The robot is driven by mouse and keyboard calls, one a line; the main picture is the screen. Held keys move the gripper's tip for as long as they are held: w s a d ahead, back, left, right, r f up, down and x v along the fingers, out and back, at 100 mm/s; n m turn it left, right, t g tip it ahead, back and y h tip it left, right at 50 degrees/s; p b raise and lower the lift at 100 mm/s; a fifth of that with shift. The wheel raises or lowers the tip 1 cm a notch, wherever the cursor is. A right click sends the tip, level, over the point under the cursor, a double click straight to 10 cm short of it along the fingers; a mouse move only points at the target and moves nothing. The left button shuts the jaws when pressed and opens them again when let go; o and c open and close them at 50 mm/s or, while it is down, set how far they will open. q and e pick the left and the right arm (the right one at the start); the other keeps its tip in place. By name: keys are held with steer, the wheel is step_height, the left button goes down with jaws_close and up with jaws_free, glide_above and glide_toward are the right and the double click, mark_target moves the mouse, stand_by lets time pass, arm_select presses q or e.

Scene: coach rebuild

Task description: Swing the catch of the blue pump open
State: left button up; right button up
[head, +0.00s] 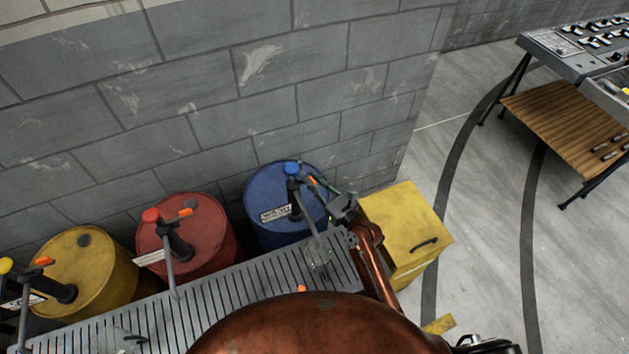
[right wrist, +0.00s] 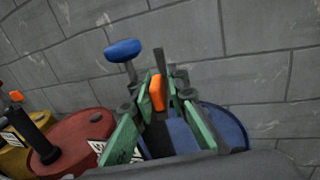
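The blue pump (head: 293,185) stands on the blue drum (head: 262,189), with a blue knob on top and a grey spout reaching down toward the grating. Its orange catch (head: 313,181) is on the right side of the pump head. My right gripper (head: 318,184) is at the catch, reaching in from the right. In the right wrist view the green-padded fingers (right wrist: 160,130) are apart, with the orange catch (right wrist: 157,92) showing between and beyond them. Whether either finger touches it I cannot tell. The blue knob (right wrist: 124,50) is to its left. My left gripper is not in view.
A red drum (head: 205,215) and a yellow drum (head: 100,262) with similar pumps stand to the left. A slatted grating (head: 225,305) runs in front, with a clear glass vessel (head: 318,257) below the blue pump's spout. A yellow box (head: 405,220) stands right; the block wall is close behind.

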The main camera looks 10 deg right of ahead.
steer(key=shift+o, duration=1.3)
steer(key=v, duration=1.2)
